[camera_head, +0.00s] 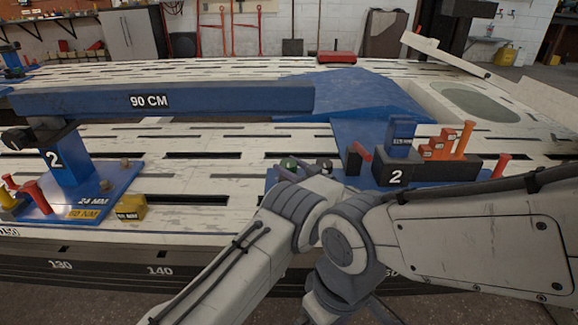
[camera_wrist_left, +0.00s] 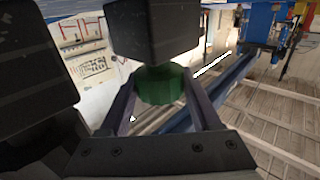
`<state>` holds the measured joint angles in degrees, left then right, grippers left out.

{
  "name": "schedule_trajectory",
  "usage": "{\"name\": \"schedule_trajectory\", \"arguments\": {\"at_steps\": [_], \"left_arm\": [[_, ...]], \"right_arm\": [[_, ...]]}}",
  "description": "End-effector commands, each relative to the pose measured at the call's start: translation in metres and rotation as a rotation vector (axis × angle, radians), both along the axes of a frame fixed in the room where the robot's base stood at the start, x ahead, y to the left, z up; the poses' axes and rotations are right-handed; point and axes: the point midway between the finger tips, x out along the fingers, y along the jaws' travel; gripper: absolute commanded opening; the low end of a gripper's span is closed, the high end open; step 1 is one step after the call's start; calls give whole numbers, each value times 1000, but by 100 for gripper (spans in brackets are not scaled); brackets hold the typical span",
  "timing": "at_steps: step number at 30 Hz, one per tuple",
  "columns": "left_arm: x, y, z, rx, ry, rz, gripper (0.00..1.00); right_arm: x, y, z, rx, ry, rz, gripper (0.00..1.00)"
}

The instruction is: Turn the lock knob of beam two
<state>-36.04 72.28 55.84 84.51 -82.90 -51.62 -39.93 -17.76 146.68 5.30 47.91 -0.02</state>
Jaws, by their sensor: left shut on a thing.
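A green knob (camera_head: 288,163) shows small at the left gripper's tip in the head view, in front of the blue beam (camera_head: 165,100) marked 90 CM. It also shows in the left wrist view (camera_wrist_left: 160,86), partly hidden by a dark finger. My left gripper (camera_head: 306,170) is shut on the green knob; its dark fingers are large in the wrist view. A blue stand marked 2 (camera_head: 66,158) stands under the beam's left part. A dark block marked 2 (camera_head: 440,170) stands right of the gripper. My right gripper is not in view.
A red lever (camera_head: 359,153), a blue block (camera_head: 401,138), orange steps (camera_head: 440,146) and orange pegs (camera_head: 465,139) stand around the dark block. A yellow block (camera_head: 130,207) lies at the left. The slotted bench top (camera_head: 210,185) is largely clear between them.

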Motion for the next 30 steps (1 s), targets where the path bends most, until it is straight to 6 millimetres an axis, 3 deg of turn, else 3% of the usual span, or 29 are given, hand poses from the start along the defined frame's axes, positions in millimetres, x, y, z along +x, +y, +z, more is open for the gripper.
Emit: {"name": "schedule_trajectory", "arguments": {"at_steps": [15,16,18,30], "left_arm": [[1,1,4,1,-6,17,9],[1,1,4,1,-6,17,68],[1,1,4,1,-6,17,94],[1,-1,1,0,-1,11,94]], "right_arm": [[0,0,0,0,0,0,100],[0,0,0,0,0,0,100],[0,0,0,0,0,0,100],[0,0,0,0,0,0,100]]}}
